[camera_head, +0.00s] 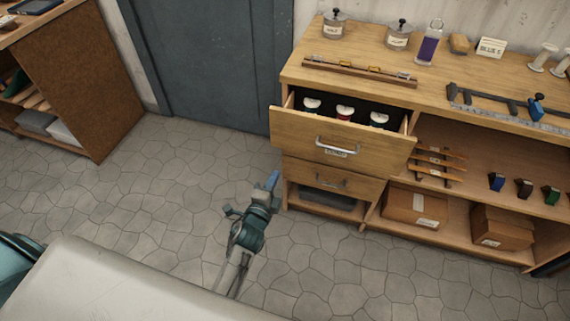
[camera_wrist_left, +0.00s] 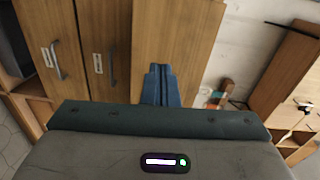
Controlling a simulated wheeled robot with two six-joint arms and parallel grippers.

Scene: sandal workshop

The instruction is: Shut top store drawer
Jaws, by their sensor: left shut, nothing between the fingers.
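The top store drawer (camera_head: 300,134) of the wooden cabinet stands pulled out in the head view, with a metal handle (camera_head: 337,147) on its front. My left gripper (camera_head: 273,180) is shut and empty, with blue fingers, to the left of the lower drawer and apart from the top drawer's handle. In the left wrist view its fingers (camera_wrist_left: 160,85) are together before wooden panels. Two handled fronts show there; I cannot tell for sure which is the top drawer's. My right gripper is not in view.
The cabinet top (camera_head: 374,101) carries jars, a purple bottle (camera_head: 429,46) and a ruler (camera_head: 505,116). Cardboard boxes (camera_head: 415,207) stand on the lower shelf. A brown side unit (camera_head: 90,85) stands at the left. The stone floor (camera_head: 165,185) between is clear.

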